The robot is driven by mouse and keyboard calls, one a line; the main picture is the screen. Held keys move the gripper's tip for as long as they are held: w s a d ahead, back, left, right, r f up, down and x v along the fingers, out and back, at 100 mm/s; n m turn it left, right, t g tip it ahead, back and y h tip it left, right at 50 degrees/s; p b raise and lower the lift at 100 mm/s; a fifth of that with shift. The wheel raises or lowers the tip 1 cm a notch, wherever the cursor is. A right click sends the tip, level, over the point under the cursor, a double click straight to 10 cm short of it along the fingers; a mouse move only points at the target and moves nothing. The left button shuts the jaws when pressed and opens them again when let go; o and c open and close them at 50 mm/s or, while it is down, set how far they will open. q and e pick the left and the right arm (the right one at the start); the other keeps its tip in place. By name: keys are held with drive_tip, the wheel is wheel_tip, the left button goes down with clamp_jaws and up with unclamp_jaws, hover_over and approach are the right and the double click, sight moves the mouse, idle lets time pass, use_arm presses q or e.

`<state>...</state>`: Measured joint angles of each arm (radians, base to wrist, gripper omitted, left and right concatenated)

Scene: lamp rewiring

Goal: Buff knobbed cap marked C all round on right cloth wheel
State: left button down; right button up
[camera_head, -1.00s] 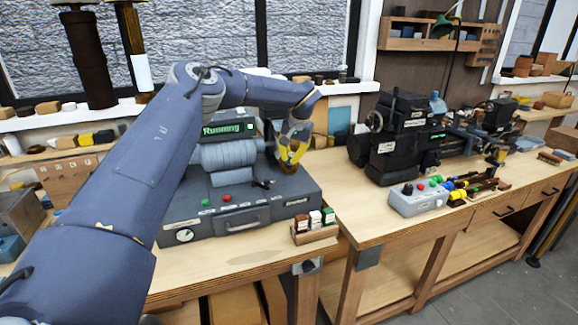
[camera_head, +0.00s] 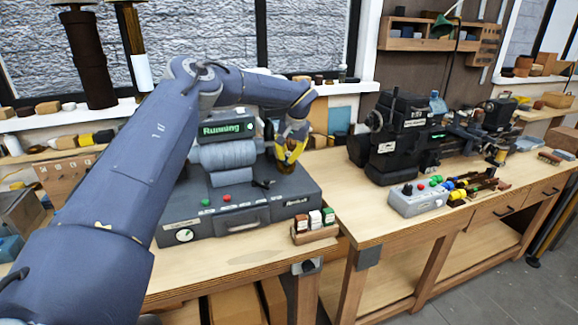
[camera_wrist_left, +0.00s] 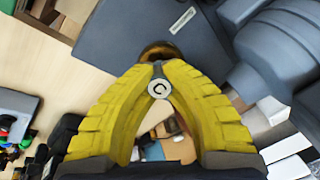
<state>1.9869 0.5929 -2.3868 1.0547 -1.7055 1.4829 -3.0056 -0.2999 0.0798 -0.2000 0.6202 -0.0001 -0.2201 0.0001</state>
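The knobbed cap marked C shows in the left wrist view as a pale round knob (camera_wrist_left: 158,89) with the letter C, and a brass-coloured rim (camera_wrist_left: 160,51) beyond it. My left gripper (camera_wrist_left: 158,80) has its yellow fingertips closed on the knob. In the head view the left gripper (camera_head: 287,164) is at the right side of the grey buffing machine (camera_head: 245,209), whose display reads "Running". Grey rounded wheel parts (camera_head: 225,157) sit left of the gripper. I cannot tell which is the right cloth wheel, or whether the cap touches it. My right gripper is out of view.
A small rack with red, white and green blocks (camera_head: 314,228) stands at the bench's front right. A control box (camera_head: 417,199) and a dark lathe (camera_head: 400,140) stand on the right bench. Bare bench top lies between machine and lathe.

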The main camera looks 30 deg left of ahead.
use_arm(q)
drive_tip(key=shift+w+d, duration=0.1)
drive_tip(key=shift+w, duration=0.1)
idle(0.3)
drive_tip(key=shift+s+d+f, duration=0.45)
drive_tip(key=shift+s+d, duration=0.15)
drive_tip(key=shift+d, duration=0.2)
drive_tip(key=shift+s+d+r, duration=0.6)
drive_tip(key=shift+d+r, duration=0.15)
drive_tip(key=shift+d, duration=0.05)
drive_tip(key=shift+s+d+r, duration=0.6)
drive_tip(key=shift+d+r, duration=0.15)
drive_tip(key=shift+d, duration=0.05)
